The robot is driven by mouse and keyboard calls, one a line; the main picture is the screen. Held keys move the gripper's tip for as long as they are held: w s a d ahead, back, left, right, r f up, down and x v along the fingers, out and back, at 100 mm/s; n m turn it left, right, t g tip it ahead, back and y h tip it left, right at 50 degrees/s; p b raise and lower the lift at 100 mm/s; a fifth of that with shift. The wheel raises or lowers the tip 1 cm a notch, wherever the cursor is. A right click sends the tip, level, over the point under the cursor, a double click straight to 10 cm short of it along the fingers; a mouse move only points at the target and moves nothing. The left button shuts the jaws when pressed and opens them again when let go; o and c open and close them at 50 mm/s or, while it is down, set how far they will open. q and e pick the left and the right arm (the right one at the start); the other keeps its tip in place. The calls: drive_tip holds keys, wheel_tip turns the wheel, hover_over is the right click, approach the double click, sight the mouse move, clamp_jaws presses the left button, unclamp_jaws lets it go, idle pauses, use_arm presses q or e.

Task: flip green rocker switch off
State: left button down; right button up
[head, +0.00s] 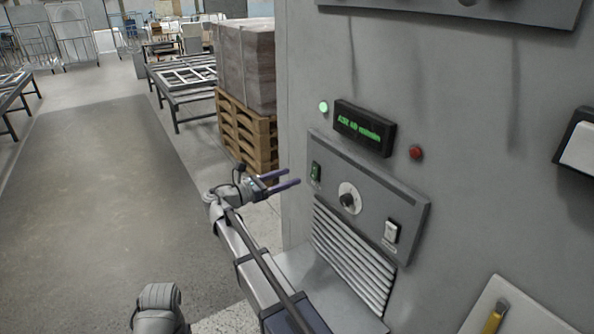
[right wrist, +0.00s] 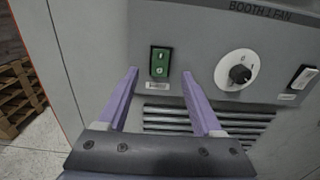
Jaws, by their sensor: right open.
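The green rocker switch (head: 315,172) sits at the left end of a grey control panel (head: 410,212) on a large grey cabinet. In the right wrist view the switch (right wrist: 160,62) has a dark frame and a small label below it. My right gripper (head: 299,176) is open, with its two purple fingers pointing at the panel. In the right wrist view the fingers (right wrist: 160,72) show to either side of the switch, with nothing between them. Whether they touch the panel cannot be told. My left gripper is not in view.
A dial (head: 348,198) and a white rocker switch (head: 391,232) are right of the green switch. Slatted vents (head: 350,255) lie below. A green lamp (head: 323,107), a display (head: 364,128) and a red lamp (head: 416,153) are above. Wooden pallets (head: 245,135) stand left of the cabinet.

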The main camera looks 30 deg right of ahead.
sight(314, 169)
drive_tip(key=d, duration=0.7)
drive_tip(key=shift+w+d, duration=0.25)
drive_tip(key=shift+d, duration=0.1)
clamp_jaws()
